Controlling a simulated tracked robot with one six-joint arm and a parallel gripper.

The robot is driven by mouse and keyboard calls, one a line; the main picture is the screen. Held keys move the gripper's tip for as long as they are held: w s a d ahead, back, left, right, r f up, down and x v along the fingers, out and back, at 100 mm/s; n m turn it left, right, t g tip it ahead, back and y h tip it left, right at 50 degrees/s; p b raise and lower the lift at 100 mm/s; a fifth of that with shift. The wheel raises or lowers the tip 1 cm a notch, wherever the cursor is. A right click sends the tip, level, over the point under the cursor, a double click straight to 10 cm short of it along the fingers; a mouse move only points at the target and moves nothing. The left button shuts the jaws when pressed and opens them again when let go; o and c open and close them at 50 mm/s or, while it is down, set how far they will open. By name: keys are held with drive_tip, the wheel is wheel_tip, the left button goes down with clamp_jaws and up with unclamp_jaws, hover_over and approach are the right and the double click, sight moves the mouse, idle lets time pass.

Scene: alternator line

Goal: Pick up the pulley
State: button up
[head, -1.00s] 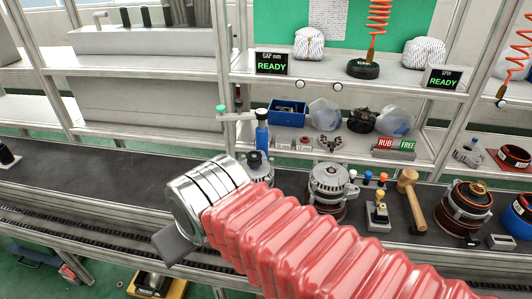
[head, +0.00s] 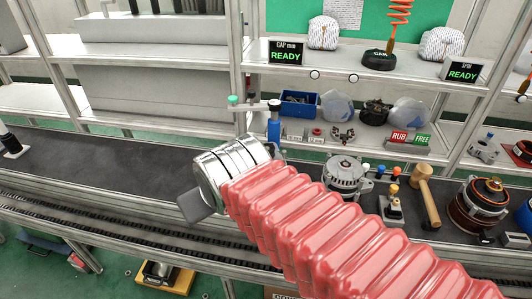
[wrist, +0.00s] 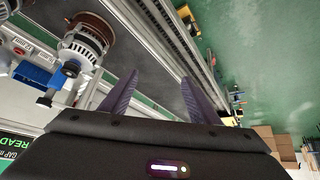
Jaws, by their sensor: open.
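I cannot pick out the pulley for certain in either view. A silver alternator (head: 345,172) stands on the dark bench behind my arm, and a copper-wound unit (head: 478,205) stands further right. In the wrist view, an alternator with copper windings (wrist: 88,38) lies at the upper left, outside the jaws. My gripper (wrist: 160,78) is open, with its two dark fingers apart and only the bench and floor seen between them. In the head view, its grey finger (head: 193,207) hangs over the bench's front part. My red-sleeved arm hides part of the bench.
A wooden mallet (head: 424,193) and a small lever stand (head: 392,208) are right of the alternator. A blue post (head: 273,126) rises behind my wrist. The shelf holds a blue bin (head: 299,103) and RUB/FREE signs (head: 410,138). The bench at left (head: 100,165) is mostly clear.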

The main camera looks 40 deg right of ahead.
drive_tip(key=shift+o, duration=0.4)
drive_tip(key=w+d+r+m+t+h, duration=0.1)
drive_tip(key=w+d+r+t+h, duration=0.1)
drive_tip(key=w+d, duration=0.5)
drive_tip(key=d+h, duration=0.1)
drive_tip(key=d, duration=0.2)
drive_tip(key=shift+w+m+t, duration=0.2)
drive_tip(key=shift+m+t, duration=0.2)
drive_tip(key=w+d+r+t+h, duration=0.1)
drive_tip(key=w+d+r+t, duration=0.3)
drive_tip(key=d, duration=0.5)
drive_tip(key=n+y, duration=0.1)
drive_tip(key=y, duration=0.2)
approach(272, 152)
drive_tip(key=v, duration=0.3)
drive_tip(key=shift+r, duration=0.15)
drive_tip(key=shift+x, duration=4.3)
